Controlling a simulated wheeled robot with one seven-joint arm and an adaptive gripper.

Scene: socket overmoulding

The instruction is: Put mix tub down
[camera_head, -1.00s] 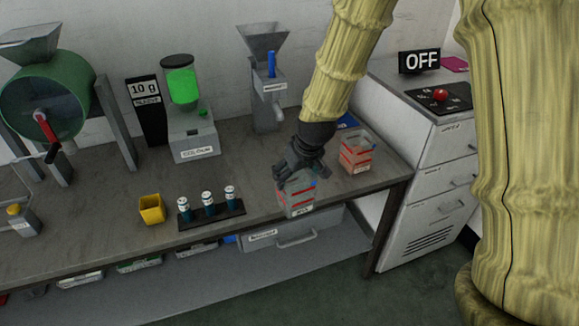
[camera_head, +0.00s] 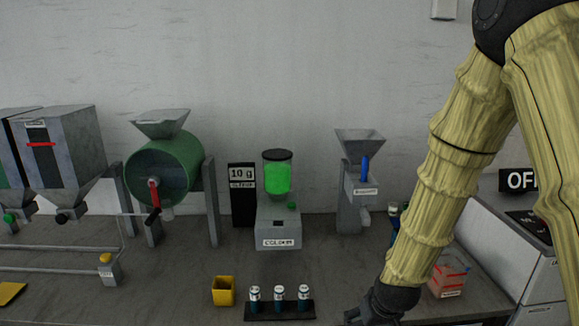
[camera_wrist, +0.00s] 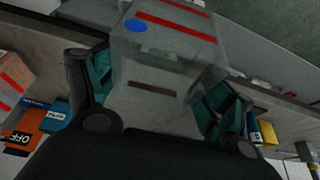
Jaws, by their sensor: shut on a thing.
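The mix tub (camera_wrist: 165,58) is a clear box with red stripes and a blue dot. In the wrist view it sits between the teal-padded fingers of my gripper (camera_wrist: 160,100), which is shut on it. It is by the front edge of the bench; I cannot tell whether its base touches the bench top. In the head view only the dark top of my gripper (camera_head: 378,304) shows at the bottom edge, and the held tub is out of frame. A second, similar red-striped tub (camera_head: 448,279) with pinkish contents stands to the right, also at the wrist view's left (camera_wrist: 12,80).
The bench (camera_head: 180,285) holds a yellow cup (camera_head: 223,291), a rack of vials (camera_head: 280,310), a green-topped dispenser (camera_head: 278,225), a hopper device (camera_head: 357,185) and a green drum (camera_head: 165,170). A white cabinet (camera_head: 505,240) stands right. The bench between the vials and dispenser is clear.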

